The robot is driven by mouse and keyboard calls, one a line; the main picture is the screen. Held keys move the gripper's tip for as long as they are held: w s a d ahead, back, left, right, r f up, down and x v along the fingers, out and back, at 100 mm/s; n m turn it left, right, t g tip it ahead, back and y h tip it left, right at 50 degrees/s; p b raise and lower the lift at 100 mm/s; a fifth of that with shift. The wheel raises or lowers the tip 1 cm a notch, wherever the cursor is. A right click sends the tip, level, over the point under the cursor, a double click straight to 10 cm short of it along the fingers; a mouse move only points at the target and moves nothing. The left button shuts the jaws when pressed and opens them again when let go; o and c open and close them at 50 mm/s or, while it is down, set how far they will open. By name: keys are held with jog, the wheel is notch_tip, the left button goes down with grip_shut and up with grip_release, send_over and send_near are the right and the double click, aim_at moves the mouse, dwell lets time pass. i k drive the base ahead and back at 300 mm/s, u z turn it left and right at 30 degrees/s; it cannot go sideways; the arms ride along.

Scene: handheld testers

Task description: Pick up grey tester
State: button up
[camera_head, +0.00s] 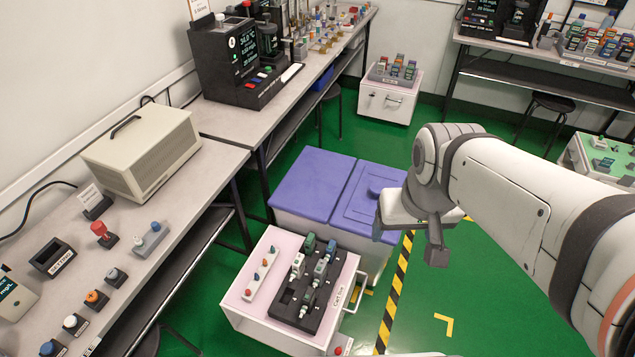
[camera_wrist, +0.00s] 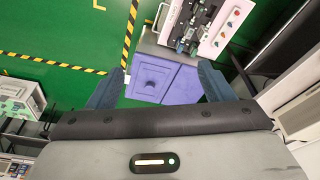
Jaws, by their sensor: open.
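A black tray (camera_head: 325,307) on a white cart (camera_head: 262,318) holds several handheld testers upright in slots. A small greyish one (camera_head: 307,299) stands nearer the front; I cannot tell which one is the grey tester. In the wrist view the tray (camera_wrist: 205,18) is at the top, with colours hard to tell apart. My gripper (camera_head: 437,252) is open and empty, raised to the right of the cart; its two fingers also show in the wrist view (camera_wrist: 160,88).
Purple-lidded bins (camera_head: 312,182) stand behind the cart. A white strip of small coloured knobs (camera_head: 262,272) lies left of the tray. A grey bench (camera_head: 180,218) with a beige box (camera_head: 143,150) runs along the left. Green floor is open right of the striped tape (camera_head: 395,290).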

aim_at(321, 275)
jog(key=k, duration=1.65)
jog(key=u, duration=1.05)
jog(key=i, duration=1.2)
jog(key=z, duration=1.15)
jog(key=i, duration=0.5)
jog(key=z, duration=0.05)
